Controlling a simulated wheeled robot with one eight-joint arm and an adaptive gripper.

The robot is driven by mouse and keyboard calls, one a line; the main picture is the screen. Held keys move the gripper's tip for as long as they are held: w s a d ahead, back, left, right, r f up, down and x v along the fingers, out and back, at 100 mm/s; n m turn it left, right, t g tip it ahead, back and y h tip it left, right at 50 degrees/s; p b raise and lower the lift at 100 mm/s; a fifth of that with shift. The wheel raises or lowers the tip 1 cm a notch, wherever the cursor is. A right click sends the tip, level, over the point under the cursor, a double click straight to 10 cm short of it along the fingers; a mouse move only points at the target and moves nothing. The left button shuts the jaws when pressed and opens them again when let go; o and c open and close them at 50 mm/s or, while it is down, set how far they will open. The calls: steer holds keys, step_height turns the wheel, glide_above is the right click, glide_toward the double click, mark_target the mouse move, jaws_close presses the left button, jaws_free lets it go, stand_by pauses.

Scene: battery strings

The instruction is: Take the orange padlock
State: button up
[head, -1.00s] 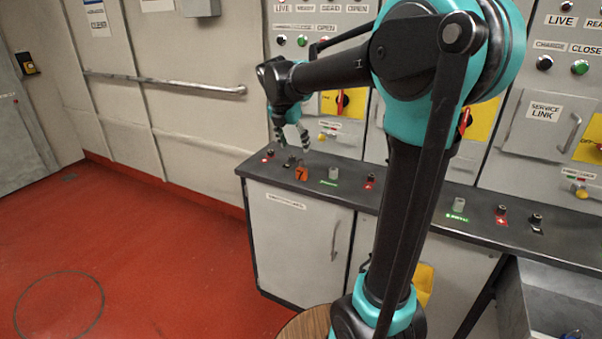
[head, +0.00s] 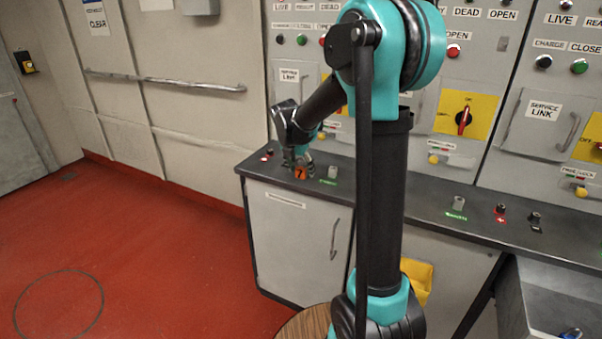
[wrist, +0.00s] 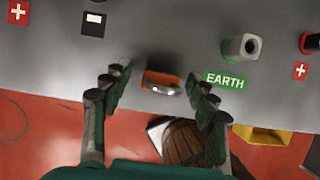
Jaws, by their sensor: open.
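The orange padlock (head: 300,173) stands near the front edge of the dark counter, towards its left end. In the wrist view the padlock (wrist: 161,82) is seen from above, with a shiny metal part on its near side. My gripper (head: 298,160) is down at the padlock in the head view. In the wrist view my gripper (wrist: 158,86) is open, with one finger on each side of the padlock and a gap on both sides. The padlock is partly hidden by the fingers in the head view.
The dark counter (head: 400,193) carries a post beside a green EARTH label (wrist: 226,80), right of the padlock, and terminals with red plus labels (wrist: 301,70). Upright panels with switches rise behind. A wooden round top (wrist: 183,145) and a yellow bin (head: 417,280) are below the counter.

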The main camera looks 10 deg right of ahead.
steer(key=shift+w+d+f, duration=0.1)
steer(key=shift+f, duration=0.15)
steer(key=shift+c, duration=0.5)
steer(key=c, duration=1.2)
